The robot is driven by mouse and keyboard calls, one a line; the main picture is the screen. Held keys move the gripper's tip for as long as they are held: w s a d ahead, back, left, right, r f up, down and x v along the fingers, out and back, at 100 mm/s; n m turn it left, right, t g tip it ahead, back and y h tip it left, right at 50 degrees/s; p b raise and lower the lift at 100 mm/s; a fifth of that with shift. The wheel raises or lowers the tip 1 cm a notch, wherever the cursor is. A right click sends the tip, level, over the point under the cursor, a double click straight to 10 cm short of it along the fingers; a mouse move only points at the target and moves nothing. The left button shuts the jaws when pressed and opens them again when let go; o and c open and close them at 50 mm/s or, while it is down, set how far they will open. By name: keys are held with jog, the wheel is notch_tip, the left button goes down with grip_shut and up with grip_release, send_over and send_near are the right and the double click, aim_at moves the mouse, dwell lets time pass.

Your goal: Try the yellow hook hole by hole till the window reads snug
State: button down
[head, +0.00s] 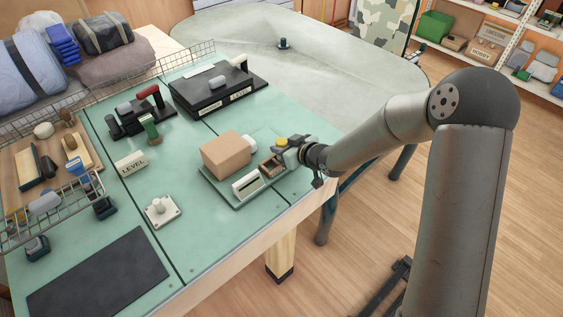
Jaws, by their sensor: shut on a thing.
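My gripper (285,152) is shut at the right side of a green tray (237,205). A small yellow piece (281,142), which I take to be the yellow hook, shows at its fingertips; its lower part is hidden. On the tray, a brown block with dark openings (270,168) lies just below and left of the fingertips. I cannot tell whether the hook touches it. A white unit with a dark slot-like window (246,183) stands at the tray's front; its reading is too small to make out. A tan box (226,154) sits on the tray, left of my gripper.
A LEVEL sign (131,163), a white plate with a knob (162,209) and a black mat (98,276) lie on the green table. A black device with a handle (217,90) stands behind. Wire baskets (150,68) line the left and back. The table's front middle is clear.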

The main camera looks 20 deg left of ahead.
jog(key=shift+f+b, duration=0.75)
jog(key=shift+f, duration=0.1)
dwell(0.6)
jog(key=c, duration=0.9)
grip_release()
jog(key=shift+c, duration=0.2)
jog(key=v, duration=1.7)
jog(key=shift+s+d+p, duration=0.15)
jog(key=shift+d+p, duration=0.05)
jog(key=shift+p, duration=0.2)
